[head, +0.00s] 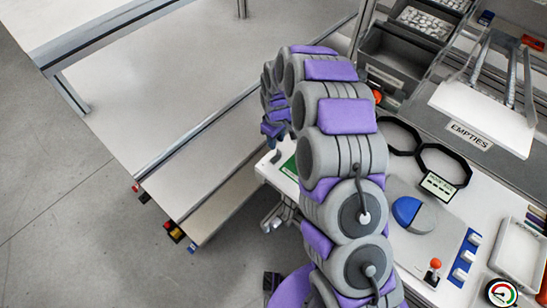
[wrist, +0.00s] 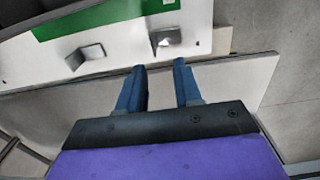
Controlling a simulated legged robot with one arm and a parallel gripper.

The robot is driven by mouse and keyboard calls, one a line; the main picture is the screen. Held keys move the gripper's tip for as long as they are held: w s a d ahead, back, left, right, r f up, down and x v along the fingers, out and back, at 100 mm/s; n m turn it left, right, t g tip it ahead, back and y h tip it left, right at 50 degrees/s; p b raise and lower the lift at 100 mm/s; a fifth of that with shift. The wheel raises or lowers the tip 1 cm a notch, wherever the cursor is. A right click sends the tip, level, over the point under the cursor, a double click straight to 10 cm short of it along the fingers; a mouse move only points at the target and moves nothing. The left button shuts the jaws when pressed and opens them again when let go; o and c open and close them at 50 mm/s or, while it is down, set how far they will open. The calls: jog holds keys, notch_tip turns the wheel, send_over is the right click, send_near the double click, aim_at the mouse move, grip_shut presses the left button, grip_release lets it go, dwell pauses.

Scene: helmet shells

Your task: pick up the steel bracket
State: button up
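In the wrist view a bent grey metal piece (wrist: 166,41), which looks like the steel bracket, lies on a white surface near its edge. A second bent grey metal piece (wrist: 86,56) lies to its left; I cannot tell which one is the steel bracket. My gripper (wrist: 159,65) is open, its two blue fingers apart with nothing between them. The fingertips point toward the right-hand metal piece and are short of it in the picture. In the head view my arm covers much of the bench, and neither metal piece can be made out.
A green area (wrist: 100,14) lies behind the metal pieces. In the head view an "EMPTIES" tray (head: 482,118), black rings (head: 443,163), a blue-and-grey round part (head: 407,211) and a red-knobbed lever (head: 435,265) are on the right. A pale table (head: 170,80) stands left, largely bare.

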aim_at(279, 150)
jog(key=shift+d+f, duration=0.75)
jog(key=shift+d, duration=0.2)
jog(key=shift+d+f, duration=0.1)
jog(key=shift+f, duration=0.1)
jog(key=f, duration=0.1)
jog(key=a+f+b, duration=0.1)
jog(key=f, duration=0.1)
jog(key=a+f, duration=0.1)
jog(key=f, duration=0.1)
jog(key=shift+b, duration=0.35)
jog(key=shift+d+r, duration=0.15)
jog(key=shift+d, duration=0.9)
jog(key=shift+c, duration=1.4)
jog(key=shift+a, duration=0.2)
jog(key=c, duration=0.3)
jog(key=shift+s+a, duration=0.1)
jog(key=shift+a, duration=0.45)
grip_shut()
